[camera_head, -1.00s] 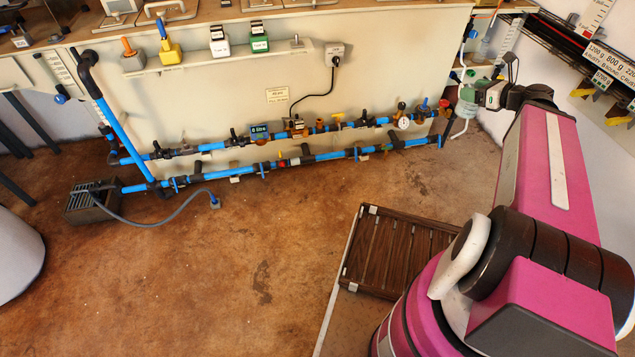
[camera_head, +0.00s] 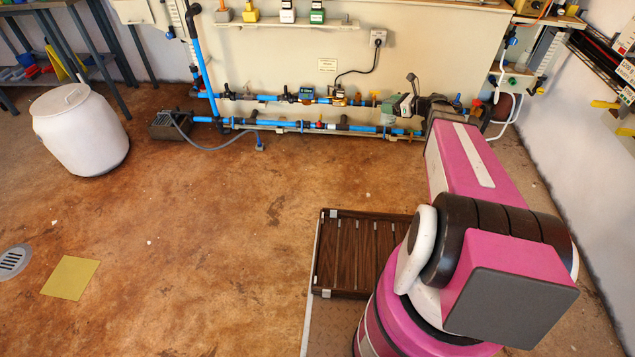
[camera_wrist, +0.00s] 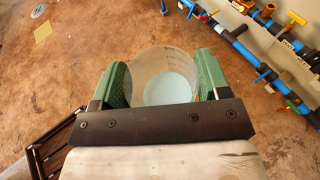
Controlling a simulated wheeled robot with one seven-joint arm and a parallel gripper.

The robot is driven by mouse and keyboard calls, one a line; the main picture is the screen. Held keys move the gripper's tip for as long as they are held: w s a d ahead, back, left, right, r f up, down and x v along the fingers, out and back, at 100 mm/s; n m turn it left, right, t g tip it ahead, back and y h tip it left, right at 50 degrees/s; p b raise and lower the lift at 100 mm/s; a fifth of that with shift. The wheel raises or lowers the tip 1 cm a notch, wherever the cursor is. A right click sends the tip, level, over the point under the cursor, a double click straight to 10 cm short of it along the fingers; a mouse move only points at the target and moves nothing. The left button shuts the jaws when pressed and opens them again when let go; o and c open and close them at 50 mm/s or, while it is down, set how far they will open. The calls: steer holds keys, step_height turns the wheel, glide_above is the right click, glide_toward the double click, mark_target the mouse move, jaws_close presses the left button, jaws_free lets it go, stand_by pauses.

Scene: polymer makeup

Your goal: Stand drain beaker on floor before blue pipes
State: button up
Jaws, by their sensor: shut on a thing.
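My gripper (camera_wrist: 164,78) is shut on a clear, marked beaker (camera_wrist: 150,58), with one green finger on each side of it. The beaker has a pale bluish round area at its bottom. Brown floor shows past it in the wrist view. In the head view my gripper (camera_head: 403,106) is in front of the right part of the blue pipes (camera_head: 270,128), and the beaker cannot be made out clearly there. The blue pipes run low along the bench front and also show at upper right in the wrist view (camera_wrist: 245,52).
The brown floor (camera_head: 200,225) before the pipes is mostly clear. A white drum (camera_head: 82,135), a yellow sheet (camera_head: 70,278) and a floor drain (camera_head: 13,261) are farther left.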

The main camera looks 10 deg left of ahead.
steer(key=w+a+f+n+g, duration=0.1)
steer(key=w+a+f, duration=0.2)
steer(key=f, duration=1.1)
steer(key=w+a+f, duration=0.3)
steer(key=w+f, duration=0.1)
steer(key=f, duration=1.1)
steer(key=w+a+f+n+g, duration=0.1)
steer(key=w+a+f, duration=0.2)
steer(key=f, duration=1.1)
steer(key=shift+y, duration=0.4)
steer(key=shift+w+d+f, duration=0.85)
steer(key=shift+d+f, duration=0.95)
steer(key=shift+w+d+f, duration=0.8)
steer(key=shift+d+f, duration=1)
steer(key=shift+w+d+f, duration=0.85)
steer(key=shift+d+f, duration=0.95)
steer(key=shift+f, duration=0.2)
steer(key=o, duration=1.1)
steer(key=shift+c, duration=0.2)
